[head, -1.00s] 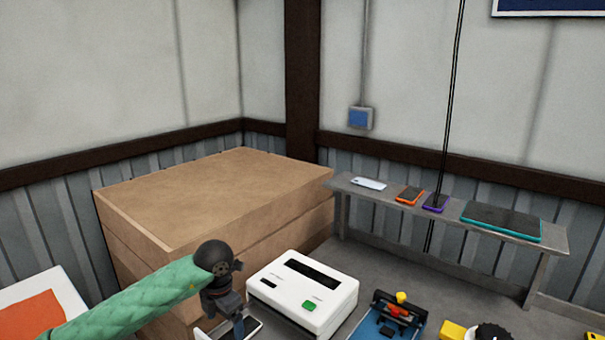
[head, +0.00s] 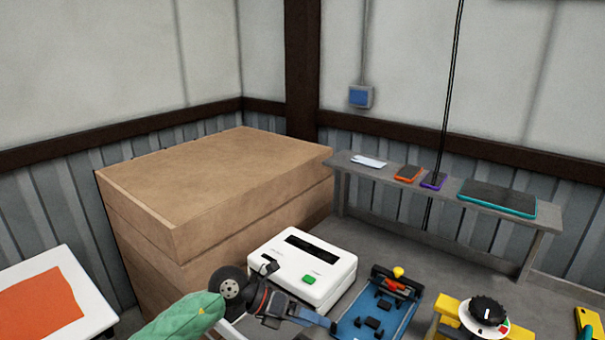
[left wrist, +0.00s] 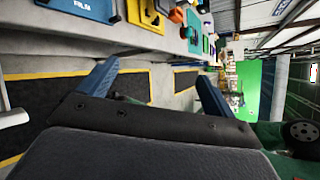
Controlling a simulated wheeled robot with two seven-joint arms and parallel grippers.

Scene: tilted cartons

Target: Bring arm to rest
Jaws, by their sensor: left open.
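My left arm, in a green sleeve, comes in at the bottom of the head view. Its dark wrist leads to my left gripper (head: 322,318), with blue fingers, in front of the white device with a green button (head: 300,270). In the left wrist view the two blue fingers (left wrist: 155,88) stand wide apart with nothing between them. The gripper is open and empty. My right gripper is in neither view.
Brown cartons (head: 215,185) are stacked behind the arm. A blue fixture (head: 375,315) and a yellow device with a black knob (head: 487,312) stand to the right. A grey shelf (head: 545,215) holds several flat devices. A white panel with orange (head: 95,300) lies at left.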

